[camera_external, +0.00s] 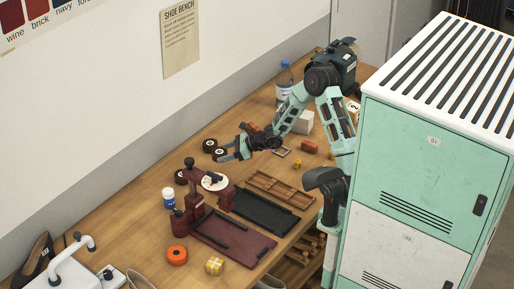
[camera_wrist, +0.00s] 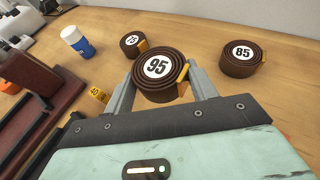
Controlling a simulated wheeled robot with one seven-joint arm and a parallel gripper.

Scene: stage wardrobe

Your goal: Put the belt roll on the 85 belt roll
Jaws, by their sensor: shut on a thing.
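My gripper (camera_wrist: 162,92) is shut on a dark brown belt roll (camera_wrist: 158,67) with a white 95 label and a tan end strap. The fingers sit on either side of it. In the external view, my gripper (camera_external: 226,155) and the held roll (camera_external: 219,152) are over the far-left part of the bench; the roll's height is hard to tell. The 85 belt roll (camera_wrist: 242,60) lies flat on the wood, right of the held roll and apart from it. It also shows in the external view (camera_external: 210,145), partly behind the held roll.
A 75 belt roll (camera_wrist: 133,44) lies beyond and left of the held roll. A blue-and-white bottle (camera_wrist: 77,41) stands farther left. A dark red press (camera_external: 194,187) and black tray (camera_external: 262,212) occupy the bench nearer the camera. Bare wood surrounds the 85 roll.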

